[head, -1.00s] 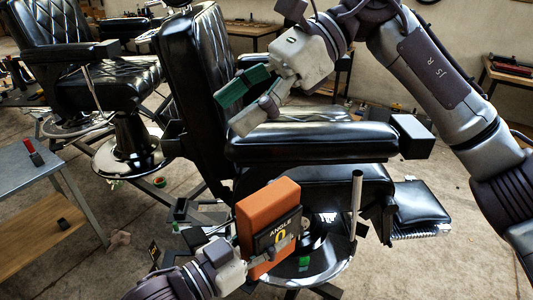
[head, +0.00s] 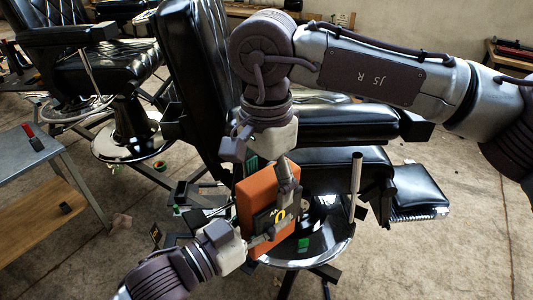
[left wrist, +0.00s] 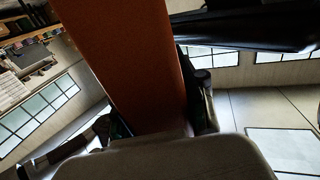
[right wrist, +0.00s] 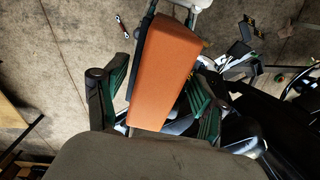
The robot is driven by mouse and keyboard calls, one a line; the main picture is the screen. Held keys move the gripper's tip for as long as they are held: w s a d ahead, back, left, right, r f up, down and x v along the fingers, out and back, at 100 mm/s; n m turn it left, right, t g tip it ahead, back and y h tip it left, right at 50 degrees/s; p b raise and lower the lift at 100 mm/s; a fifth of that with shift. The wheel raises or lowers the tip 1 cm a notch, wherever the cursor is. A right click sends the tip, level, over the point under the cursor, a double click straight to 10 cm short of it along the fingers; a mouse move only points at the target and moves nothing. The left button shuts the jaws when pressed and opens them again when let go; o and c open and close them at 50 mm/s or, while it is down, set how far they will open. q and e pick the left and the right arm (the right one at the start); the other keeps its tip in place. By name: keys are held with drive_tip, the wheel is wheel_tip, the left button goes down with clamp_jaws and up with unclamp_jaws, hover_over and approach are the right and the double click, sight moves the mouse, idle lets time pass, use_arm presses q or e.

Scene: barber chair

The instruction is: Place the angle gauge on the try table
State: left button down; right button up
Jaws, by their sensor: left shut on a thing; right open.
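The angle gauge is an orange block (head: 254,205) with a black face that bears a yellow mark, in front of the barber chair's base in the head view. My left gripper (head: 262,240) is shut on its lower part and holds it upright. The gauge fills the middle of the left wrist view (left wrist: 135,60). My right gripper (head: 270,168) is at the gauge's top, pointing down. In the right wrist view the orange block (right wrist: 164,75) lies between the two open green-padded fingers (right wrist: 155,100). A grey metal table (head: 28,158) stands at the left; I cannot tell if it is the try table.
The black barber chair (head: 345,162) stands right behind the gauge, with its footrest (head: 418,187) at the right. A red-and-black tool (head: 33,137) lies on the grey table. A second chair (head: 105,75) is at the back left. Small items lie on the floor.

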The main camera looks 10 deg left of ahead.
drive_tip(key=shift+f, duration=1.7)
use_arm(q)
drive_tip(key=shift+r, duration=0.1)
use_arm(e)
drive_tip(key=c, duration=1.2)
use_arm(q)
drive_tip(key=c, duration=0.6)
unclamp_jaws()
use_arm(e)
clamp_jaws()
